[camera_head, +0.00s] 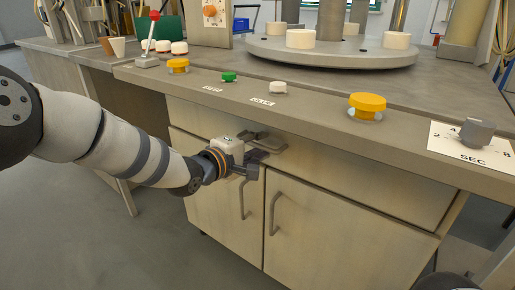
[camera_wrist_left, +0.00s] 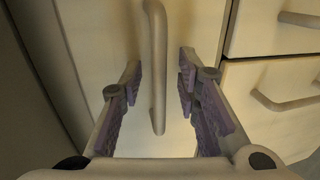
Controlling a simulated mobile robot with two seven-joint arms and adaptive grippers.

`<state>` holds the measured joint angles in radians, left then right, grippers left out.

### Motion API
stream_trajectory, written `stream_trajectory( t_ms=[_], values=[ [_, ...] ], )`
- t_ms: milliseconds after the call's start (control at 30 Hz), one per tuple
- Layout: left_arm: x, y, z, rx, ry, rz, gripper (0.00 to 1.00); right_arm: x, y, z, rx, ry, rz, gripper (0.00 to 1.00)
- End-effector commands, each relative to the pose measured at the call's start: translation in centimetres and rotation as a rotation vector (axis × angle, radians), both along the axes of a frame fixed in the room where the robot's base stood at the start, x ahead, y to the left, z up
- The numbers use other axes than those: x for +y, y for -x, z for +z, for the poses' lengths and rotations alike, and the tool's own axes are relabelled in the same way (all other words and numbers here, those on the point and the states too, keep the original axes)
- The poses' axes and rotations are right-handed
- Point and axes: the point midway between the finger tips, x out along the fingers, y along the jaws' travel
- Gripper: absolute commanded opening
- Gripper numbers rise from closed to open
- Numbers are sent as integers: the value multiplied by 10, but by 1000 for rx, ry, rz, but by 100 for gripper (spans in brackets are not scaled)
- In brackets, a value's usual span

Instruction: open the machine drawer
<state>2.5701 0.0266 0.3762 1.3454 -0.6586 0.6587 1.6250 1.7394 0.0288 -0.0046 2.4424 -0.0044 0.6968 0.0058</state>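The machine drawer (camera_head: 345,183) is the wide pale panel under the worktop edge, and it looks closed, its front flush with the cabinet. Its bar handle (camera_head: 272,146) is partly hidden behind my left gripper (camera_head: 257,154). In the left wrist view the drawer handle (camera_wrist_left: 157,65) runs lengthwise between the two open fingers of my left gripper (camera_wrist_left: 160,95), with a gap on both sides. The fingers point at the drawer front (camera_wrist_left: 95,40). My right gripper is not in view.
Two cabinet doors with bar handles (camera_head: 274,213) are below the drawer. On the worktop (camera_head: 310,115) above are yellow buttons (camera_head: 367,103), a green button (camera_head: 229,77), a white button (camera_head: 278,88) and a grey SEC dial (camera_head: 478,132). Floor (camera_head: 80,225) is clear at left.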

Motion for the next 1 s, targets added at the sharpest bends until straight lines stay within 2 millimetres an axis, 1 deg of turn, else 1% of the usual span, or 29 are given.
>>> stream_trajectory(
  t_ms=[133, 167, 200, 267, 300, 533, 667, 767, 867, 1000],
  values=[
    [0, 0, 1, 0, 0, 0, 30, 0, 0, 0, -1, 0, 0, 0],
    [0, 0, 1, 0, 0, 0, 28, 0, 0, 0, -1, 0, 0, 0],
    [0, 0, 1, 0, 0, 0, 18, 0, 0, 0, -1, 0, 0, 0],
    [0, 0, 1, 0, 0, 0, 5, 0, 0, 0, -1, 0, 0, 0],
    [0, 0, 1, -1, 1, 0, 0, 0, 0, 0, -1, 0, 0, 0],
    [1, 0, 1, -1, -1, 1, 0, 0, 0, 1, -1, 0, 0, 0],
    [4, 4, 3, -1, 0, 1, 0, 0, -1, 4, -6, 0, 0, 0],
    [10, 12, 5, -1, 0, 1, 0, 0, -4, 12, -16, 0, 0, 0],
    [20, 26, 8, 0, 1, 2, 0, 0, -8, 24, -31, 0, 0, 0],
    [40, 52, 11, -2, 1, 4, 0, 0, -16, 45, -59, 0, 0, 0]
  ],
)
